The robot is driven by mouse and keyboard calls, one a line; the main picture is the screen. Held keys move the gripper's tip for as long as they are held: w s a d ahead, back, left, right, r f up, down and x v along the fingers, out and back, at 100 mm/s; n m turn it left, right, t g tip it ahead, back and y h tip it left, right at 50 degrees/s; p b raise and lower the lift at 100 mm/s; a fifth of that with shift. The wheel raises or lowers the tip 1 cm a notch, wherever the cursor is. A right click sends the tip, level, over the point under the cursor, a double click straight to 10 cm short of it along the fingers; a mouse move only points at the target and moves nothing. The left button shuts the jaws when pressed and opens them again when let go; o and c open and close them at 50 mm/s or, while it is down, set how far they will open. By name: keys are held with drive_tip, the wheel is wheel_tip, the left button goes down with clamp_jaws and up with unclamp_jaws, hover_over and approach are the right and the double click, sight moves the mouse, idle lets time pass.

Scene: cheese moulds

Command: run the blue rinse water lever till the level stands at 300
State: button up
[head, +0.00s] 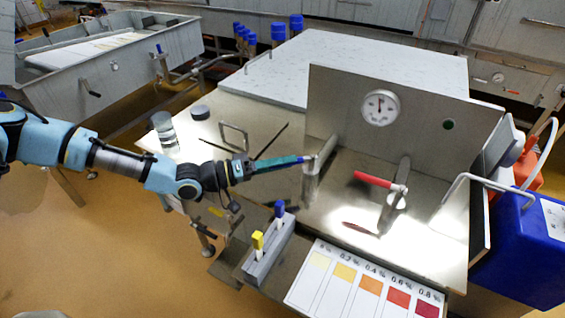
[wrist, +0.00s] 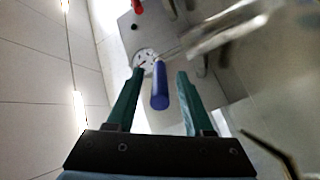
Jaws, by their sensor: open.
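The blue lever handle (wrist: 159,88) lies between the two teal fingers of my gripper (wrist: 160,75) in the wrist view, with gaps on both sides. The fingers are open and do not appear to touch it. In the head view the gripper (head: 296,160) reaches in from the left to the lever, and only a bit of blue shows at the fingertips. The lever sits on a metal post (head: 311,187). A round dial (head: 380,107) with a needle is on the upright panel; its numbers are too small to read. It also shows in the wrist view (wrist: 145,57).
A red lever (head: 374,181) stands on a second post to the right. In front are a holder with blue and yellow pieces (head: 268,250) and a percent colour chart (head: 365,285). A glass jar (head: 164,132) stands at left, a blue container (head: 518,250) at right.

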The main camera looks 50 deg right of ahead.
drive_tip(key=b+v, duration=0.3)
drive_tip(key=v, duration=0.7)
drive_tip(key=shift+w+a+b, duration=0.25)
drive_tip(key=shift+a+b, duration=0.1)
idle(0.8)
